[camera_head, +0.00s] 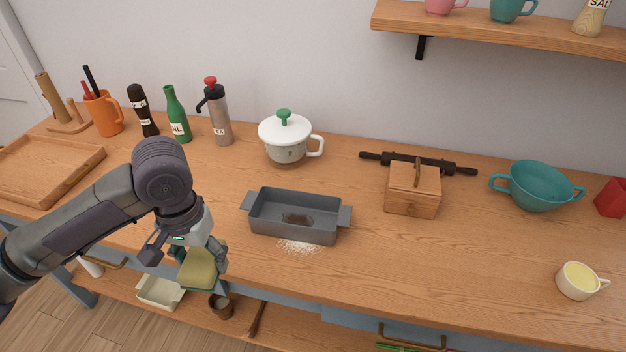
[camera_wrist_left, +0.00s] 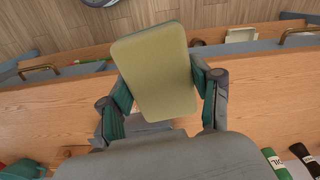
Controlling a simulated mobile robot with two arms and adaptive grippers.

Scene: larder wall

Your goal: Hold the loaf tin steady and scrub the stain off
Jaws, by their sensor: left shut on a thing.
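The grey loaf tin (camera_head: 295,215) stands upright on the wooden counter, left of the middle. A dark brown stain (camera_head: 297,218) shows on its inside. My left gripper (camera_head: 192,262) is to the left of the tin, near the counter's front edge, and is shut on a yellow-green sponge (camera_head: 203,268). In the left wrist view the sponge (camera_wrist_left: 155,72) sits between the two fingers, its broad face to the camera. The sponge is apart from the tin. My right gripper is in neither view.
White powder (camera_head: 299,247) lies in front of the tin. A lidded white pot (camera_head: 285,140) stands behind it, and a wooden box (camera_head: 412,190) to its right. A teal bowl (camera_head: 540,187) and a cup (camera_head: 580,281) are farther right. The counter's front middle is clear.

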